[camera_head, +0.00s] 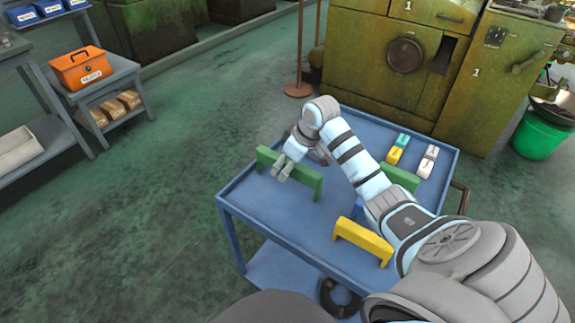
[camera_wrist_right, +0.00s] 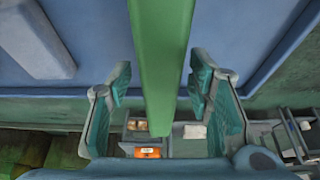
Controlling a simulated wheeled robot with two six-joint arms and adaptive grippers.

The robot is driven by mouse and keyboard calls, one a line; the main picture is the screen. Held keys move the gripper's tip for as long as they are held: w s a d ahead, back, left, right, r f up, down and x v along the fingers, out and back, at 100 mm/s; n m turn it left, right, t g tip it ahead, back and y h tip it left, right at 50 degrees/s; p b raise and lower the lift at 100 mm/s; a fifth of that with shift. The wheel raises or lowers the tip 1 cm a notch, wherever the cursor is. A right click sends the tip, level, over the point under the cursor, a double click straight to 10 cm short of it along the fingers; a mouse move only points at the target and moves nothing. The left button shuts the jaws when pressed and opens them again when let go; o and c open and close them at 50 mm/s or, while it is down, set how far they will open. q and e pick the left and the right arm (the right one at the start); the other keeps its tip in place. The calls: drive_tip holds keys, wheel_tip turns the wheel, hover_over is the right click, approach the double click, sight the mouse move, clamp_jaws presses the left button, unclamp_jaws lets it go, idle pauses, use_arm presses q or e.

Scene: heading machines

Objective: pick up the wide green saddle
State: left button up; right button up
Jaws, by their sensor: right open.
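A wide green saddle (camera_head: 305,180) stands upright on the blue cart top, toward its left side. My right gripper (camera_head: 281,168) is at this saddle, with its fingers open around the bar. In the right wrist view the green saddle (camera_wrist_right: 162,60) runs lengthwise between the two open fingers of the right gripper (camera_wrist_right: 160,78), with a gap on each side. Another green saddle (camera_head: 400,178) stands further right, partly hidden behind my right arm. My left gripper is not in view.
The blue cart (camera_head: 240,200) also carries a yellow saddle (camera_head: 362,240) near its front edge, a blue piece (camera_head: 357,208) partly hidden by my arm, and small blocks (camera_head: 428,161) at the back right. A green machine (camera_head: 380,60) stands behind.

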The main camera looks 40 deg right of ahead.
drive_tip(key=x, duration=0.3)
drive_tip(key=shift+b, duration=0.3)
clamp_jaws()
drive_tip(key=shift+r, duration=0.15)
